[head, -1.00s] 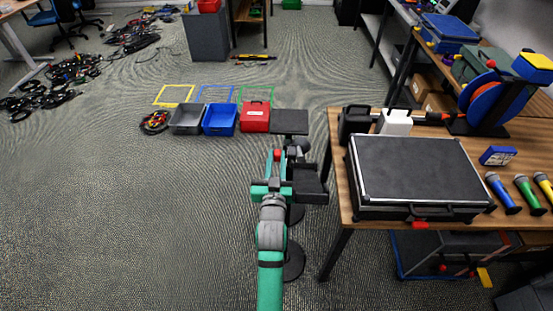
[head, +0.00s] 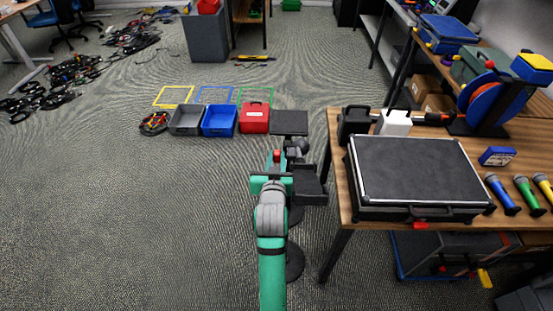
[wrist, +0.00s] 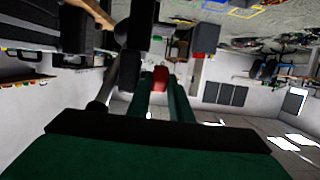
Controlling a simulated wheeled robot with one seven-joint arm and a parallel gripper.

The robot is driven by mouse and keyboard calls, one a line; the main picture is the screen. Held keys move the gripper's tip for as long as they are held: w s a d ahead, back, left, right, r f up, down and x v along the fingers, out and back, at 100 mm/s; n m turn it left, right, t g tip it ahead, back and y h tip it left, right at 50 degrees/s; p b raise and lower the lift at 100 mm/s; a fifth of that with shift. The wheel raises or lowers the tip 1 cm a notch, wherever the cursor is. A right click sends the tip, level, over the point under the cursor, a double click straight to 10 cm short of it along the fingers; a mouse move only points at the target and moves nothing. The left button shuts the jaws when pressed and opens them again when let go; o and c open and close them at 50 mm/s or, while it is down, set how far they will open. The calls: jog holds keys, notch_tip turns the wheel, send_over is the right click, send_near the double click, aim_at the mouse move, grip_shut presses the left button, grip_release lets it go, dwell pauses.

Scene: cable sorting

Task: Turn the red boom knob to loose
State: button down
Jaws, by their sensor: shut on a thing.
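The red boom knob (head: 277,155) shows as a small red piece at the tip of my gripper (head: 275,162) in the head view. In the wrist view the red knob (wrist: 160,78) sits between the ends of my two green fingers (wrist: 165,92), and the gripper is shut on it. Dark stand parts stand close on the right of the gripper in the head view. The fingers cover part of the knob, and I cannot read its turn from any mark.
A wooden table (head: 342,190) with a black case (head: 415,165) stands close on the right. A grey bin (head: 186,120), blue bin (head: 220,120) and red box (head: 255,117) stand on the floor ahead.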

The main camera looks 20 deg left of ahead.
jog(key=shift+s, duration=0.1)
jog(key=c, duration=1.9)
grip_release()
jog(key=shift+o, duration=0.2)
jog(key=v, duration=1)
jog(key=shift+s, duration=0.35)
jog(key=shift+d+r, duration=0.1)
